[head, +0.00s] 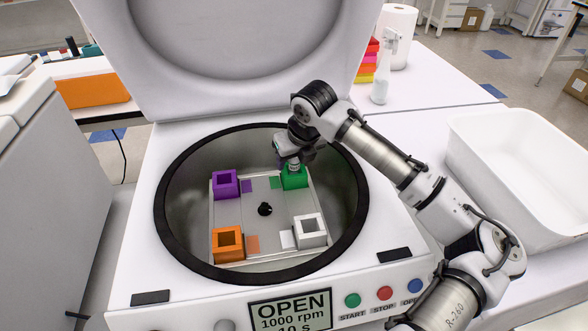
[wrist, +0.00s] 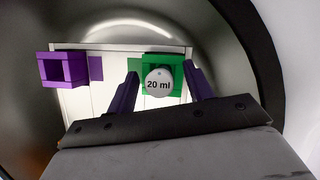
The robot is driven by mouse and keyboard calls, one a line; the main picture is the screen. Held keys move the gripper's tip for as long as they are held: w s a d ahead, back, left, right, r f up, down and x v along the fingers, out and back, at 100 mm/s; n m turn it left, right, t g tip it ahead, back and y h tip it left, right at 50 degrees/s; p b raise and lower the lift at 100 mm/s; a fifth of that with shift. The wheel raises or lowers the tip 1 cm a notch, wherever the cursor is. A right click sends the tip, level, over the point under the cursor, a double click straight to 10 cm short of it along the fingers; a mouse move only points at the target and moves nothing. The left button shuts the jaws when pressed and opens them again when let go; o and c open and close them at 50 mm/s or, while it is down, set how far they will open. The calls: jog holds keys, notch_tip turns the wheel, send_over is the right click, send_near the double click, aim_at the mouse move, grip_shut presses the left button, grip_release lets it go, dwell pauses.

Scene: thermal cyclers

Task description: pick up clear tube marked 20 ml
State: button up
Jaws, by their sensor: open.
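The tube's round cap marked "20 ml" (wrist: 159,83) faces the camera in the wrist view. It stands in the green holder (wrist: 152,61) on the rotor plate; its body is hidden inside. In the head view the green holder (head: 294,179) is at the back right of the open centrifuge, with a small part of the tube (head: 294,165) showing above it. My gripper (wrist: 162,82) is open, with one finger on each side of the cap. In the head view my gripper (head: 294,158) is right above the green holder. Whether the fingers touch the cap is unclear.
The centrifuge bowl's dark rim (head: 160,215) surrounds my gripper, and the raised lid (head: 235,50) stands behind. Purple (head: 225,184), orange (head: 228,243) and white (head: 311,230) holders share the plate (head: 265,245). A white bin (head: 520,150) and spray bottle (head: 380,88) stand to the right.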

jog(key=c, duration=1.1)
jog(key=shift+o, duration=0.2)
